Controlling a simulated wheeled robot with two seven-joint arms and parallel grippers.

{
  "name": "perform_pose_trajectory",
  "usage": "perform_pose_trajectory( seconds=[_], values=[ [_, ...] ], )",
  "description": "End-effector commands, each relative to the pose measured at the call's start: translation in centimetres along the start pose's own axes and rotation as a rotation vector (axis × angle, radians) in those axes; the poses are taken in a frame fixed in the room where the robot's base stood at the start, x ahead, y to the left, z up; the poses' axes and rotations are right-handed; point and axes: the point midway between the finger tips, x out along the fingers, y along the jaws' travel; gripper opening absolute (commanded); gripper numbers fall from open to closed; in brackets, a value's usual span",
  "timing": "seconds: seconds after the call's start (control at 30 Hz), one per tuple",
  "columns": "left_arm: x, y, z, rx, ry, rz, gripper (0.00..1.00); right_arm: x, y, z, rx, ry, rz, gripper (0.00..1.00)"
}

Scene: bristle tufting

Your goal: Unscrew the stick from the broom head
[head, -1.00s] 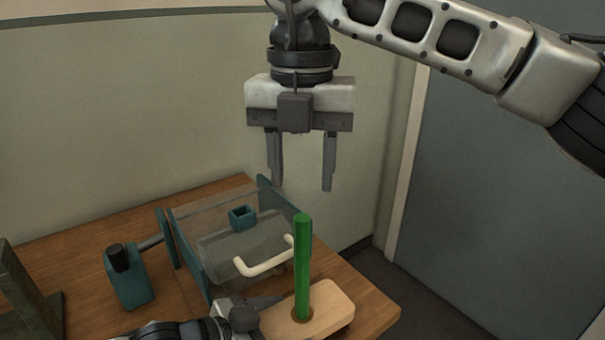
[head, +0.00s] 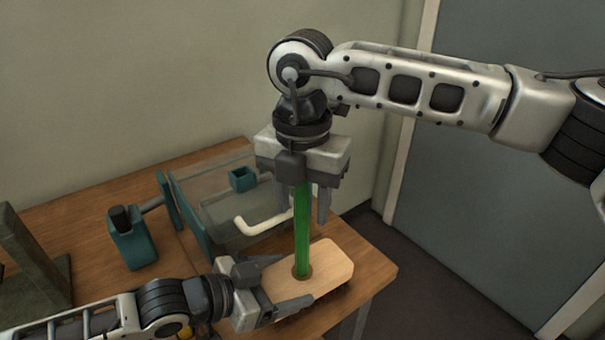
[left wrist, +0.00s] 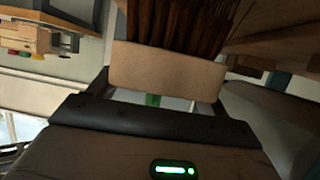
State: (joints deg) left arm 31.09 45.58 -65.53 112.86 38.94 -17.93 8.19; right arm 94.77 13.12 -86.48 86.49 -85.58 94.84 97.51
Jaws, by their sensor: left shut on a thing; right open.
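The green stick (head: 302,235) stands upright in the round hole of the pale wooden broom head (head: 330,265) near the table's front right corner. My left gripper (head: 284,287) is shut on the broom head from the left. In the left wrist view the broom head (left wrist: 165,75) fills the jaws, with brown bristles (left wrist: 175,25) beyond it. My right gripper (head: 307,208) points down over the stick, open, with the stick's upper part at its fingers. The stick's top end is hidden by the gripper. I cannot tell whether a finger touches the stick.
A clear-walled box with teal ends (head: 190,222) and a white handle (head: 262,222) stands just behind the broom head. A teal block with a black knob (head: 132,240) and a dark bracket (head: 30,260) are to the left. The wooden table (head: 100,205) ends at the right.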

Motion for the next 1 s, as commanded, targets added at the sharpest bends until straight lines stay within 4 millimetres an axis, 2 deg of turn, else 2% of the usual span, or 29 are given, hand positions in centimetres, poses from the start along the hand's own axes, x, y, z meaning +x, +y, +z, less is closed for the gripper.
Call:
perform_pose_trajectory(
  seconds=[0.13,0.4,0.43,0.57,0.6,0.73,0.87,1.0],
  values=[
    [0.00,0.00,-0.10,0.000,0.002,0.000,0.14,0.80,-0.03,0.02,0.000,-0.001,-0.001,0.45],
    [0.00,0.00,-0.10,0.000,0.003,0.000,0.14,0.92,-0.02,0.02,-0.001,-0.001,0.000,0.45],
    [0.00,0.00,-0.10,0.000,0.003,0.000,0.14,0.92,-0.02,0.02,-0.001,-0.001,0.000,0.39],
    [0.00,0.00,-0.10,0.000,0.003,0.000,0.14,0.90,-0.02,0.02,-0.001,-0.001,0.000,0.03],
    [0.00,0.00,-0.10,0.000,0.003,0.000,0.14,0.90,-0.02,0.02,-0.001,-0.001,0.000,0.00],
    [0.00,0.00,-0.11,0.000,0.003,0.000,0.14,0.89,-0.02,0.02,-0.011,-0.001,0.000,0.00],
    [0.00,0.00,-0.11,0.000,0.003,0.000,0.14,0.87,0.01,0.00,-0.150,0.000,0.000,0.00],
    [0.00,0.00,-0.11,0.000,0.003,0.000,0.14,0.87,0.08,-0.03,-0.476,0.001,0.000,0.00]
  ],
)
